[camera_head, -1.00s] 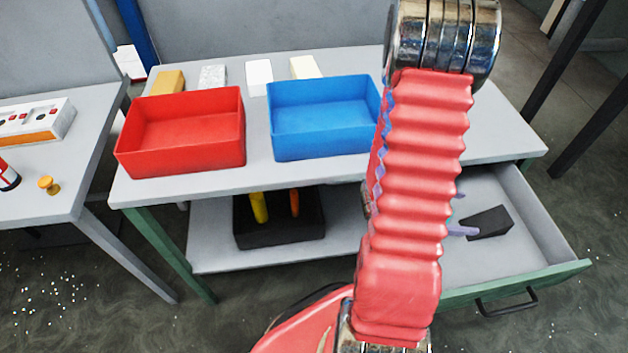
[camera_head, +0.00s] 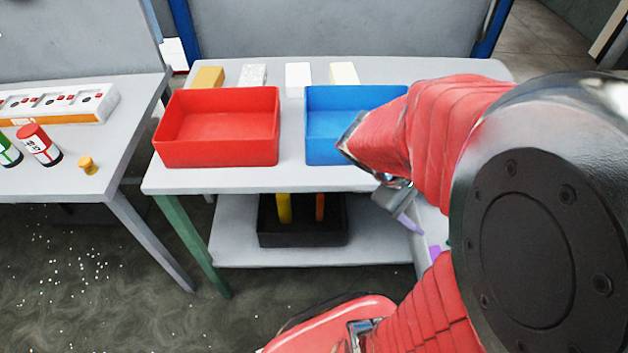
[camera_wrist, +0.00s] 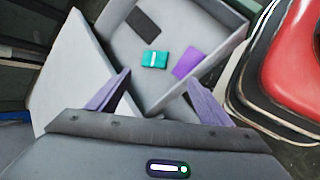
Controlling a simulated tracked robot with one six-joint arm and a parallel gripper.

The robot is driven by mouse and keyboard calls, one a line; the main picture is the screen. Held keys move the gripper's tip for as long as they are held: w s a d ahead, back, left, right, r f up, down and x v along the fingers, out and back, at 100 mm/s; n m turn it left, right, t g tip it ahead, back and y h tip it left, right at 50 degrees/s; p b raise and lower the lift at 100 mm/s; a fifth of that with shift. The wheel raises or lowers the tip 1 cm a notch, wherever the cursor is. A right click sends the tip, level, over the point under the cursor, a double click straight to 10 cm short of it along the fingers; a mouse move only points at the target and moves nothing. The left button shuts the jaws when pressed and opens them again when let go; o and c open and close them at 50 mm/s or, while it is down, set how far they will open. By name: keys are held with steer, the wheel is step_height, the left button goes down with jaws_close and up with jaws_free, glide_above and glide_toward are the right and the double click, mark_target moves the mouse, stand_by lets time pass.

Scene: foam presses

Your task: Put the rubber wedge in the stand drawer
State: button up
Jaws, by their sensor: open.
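In the wrist view the stand drawer (camera_wrist: 225,19) is open below my gripper (camera_wrist: 158,80). The gripper's two purple fingers are apart with nothing between them. A dark block (camera_wrist: 143,20), likely the rubber wedge, lies in the drawer at the far left corner. A small teal piece with a white strip (camera_wrist: 155,59) and a flat purple piece (camera_wrist: 188,63) also lie inside, nearer the fingers. In the head view my gripper (camera_head: 416,226) points down at the drawer side, and my arm hides most of the drawer and its contents.
A red bin (camera_head: 217,155) and a blue bin (camera_head: 330,150) stand on the stand's top, with several pale and tan blocks behind. A black holder (camera_head: 302,240) with yellow and orange handles sits on the lower shelf. A side table (camera_head: 125,100) is at left.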

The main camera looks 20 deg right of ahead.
steer(key=w+a+r+t+y, duration=0.2)
steer(key=a+r+t, duration=0.1)
steer(key=a, duration=0.5)
steer(key=w+a+r+m+t+y, duration=0.1)
steer(key=w+a+r+t+y, duration=0.1)
steer(key=a, duration=0.6)
steer(key=w+a+r+m+t+y, duration=0.1)
steer(key=w+a+r+t+y, duration=0.1)
steer(key=a+r, duration=0.4)
steer(key=shift+w+a+r+t+y, duration=0.4)
steer(key=shift+a+t+y, duration=0.4)
steer(key=shift+a, duration=0.45)
steer(key=shift+f, duration=0.1)
